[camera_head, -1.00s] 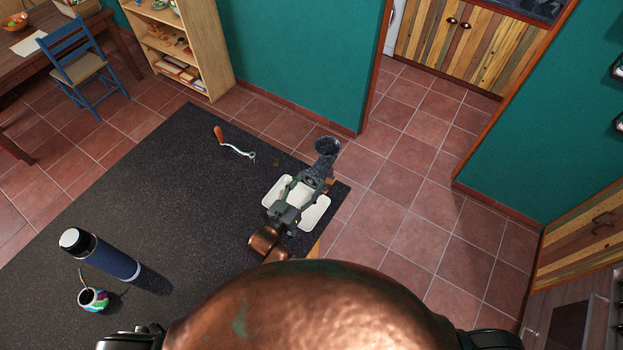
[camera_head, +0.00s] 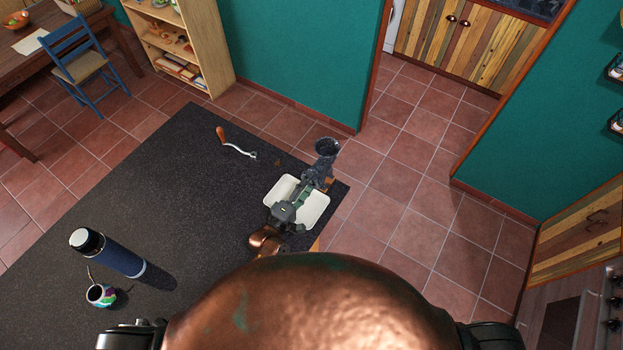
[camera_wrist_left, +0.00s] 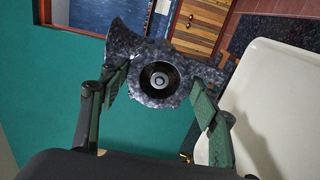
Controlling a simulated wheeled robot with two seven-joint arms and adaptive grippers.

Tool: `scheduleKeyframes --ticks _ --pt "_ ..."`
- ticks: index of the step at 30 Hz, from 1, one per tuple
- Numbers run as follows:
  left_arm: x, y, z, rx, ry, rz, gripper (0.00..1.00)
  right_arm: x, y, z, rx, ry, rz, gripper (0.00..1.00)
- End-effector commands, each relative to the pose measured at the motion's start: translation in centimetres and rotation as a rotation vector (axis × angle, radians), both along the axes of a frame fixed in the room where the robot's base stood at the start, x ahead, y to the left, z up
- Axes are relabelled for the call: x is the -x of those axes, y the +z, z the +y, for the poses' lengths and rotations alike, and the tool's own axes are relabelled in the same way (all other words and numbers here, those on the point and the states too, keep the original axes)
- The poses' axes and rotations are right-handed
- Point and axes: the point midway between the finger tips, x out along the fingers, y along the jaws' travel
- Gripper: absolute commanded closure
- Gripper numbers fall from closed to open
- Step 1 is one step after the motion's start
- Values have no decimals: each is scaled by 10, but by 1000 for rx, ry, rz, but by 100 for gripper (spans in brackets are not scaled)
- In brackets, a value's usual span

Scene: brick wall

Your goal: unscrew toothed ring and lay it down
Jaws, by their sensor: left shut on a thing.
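A dark speckled grinder (camera_head: 326,150) with a cup-shaped hopper stands at the table's right edge. In the left wrist view, its mottled grey body (camera_wrist_left: 124,38) fills the upper middle. The toothed ring (camera_wrist_left: 181,92), also mottled grey, faces the camera around a dark round opening with a pin at its centre; its teeth are hard to make out. My left gripper (camera_head: 309,184) reaches over the white tray to the grinder's front. In the left wrist view its green fingers (camera_wrist_left: 163,82) press the ring from both sides. My right gripper is out of view.
A white tray (camera_head: 317,208) lies below the grinder. A crank with an orange handle (camera_head: 221,134) and a small brown piece (camera_head: 277,162) lie on the dark tabletop (camera_head: 170,190). A blue flask (camera_head: 120,258) and a colourful cup (camera_head: 101,295) stand at left. The tabletop's middle is clear.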

Motion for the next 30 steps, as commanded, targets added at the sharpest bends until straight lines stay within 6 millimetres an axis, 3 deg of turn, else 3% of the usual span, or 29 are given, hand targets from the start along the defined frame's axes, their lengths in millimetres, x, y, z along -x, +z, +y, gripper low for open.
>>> scheduleKeyframes --ticks 30 --pt "21 3 14 -2 0 -2 72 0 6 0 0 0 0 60"
